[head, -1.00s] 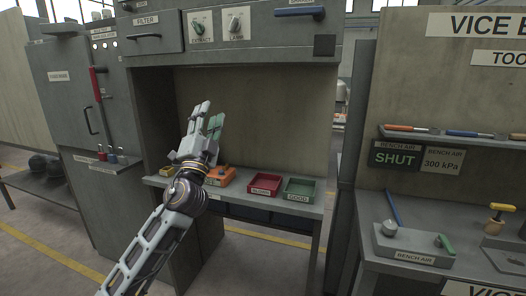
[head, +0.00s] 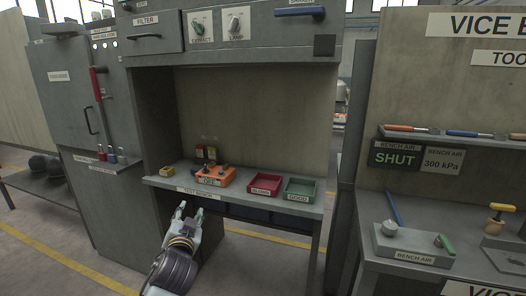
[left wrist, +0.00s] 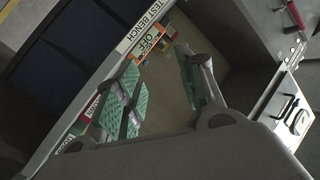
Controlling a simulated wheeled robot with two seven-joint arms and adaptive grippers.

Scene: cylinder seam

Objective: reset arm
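My left gripper (head: 184,212) is in front of and below the front edge of the test bench (head: 160,183) in the head view. In the left wrist view its two green-padded fingers (left wrist: 160,90) stand wide apart with nothing between them. The left arm comes up from the bottom of the head view, its lower links cut off by the frame. My right gripper is not in either view.
A vice bench with a bench air unit (head: 412,244) is at right. Floor shows at left.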

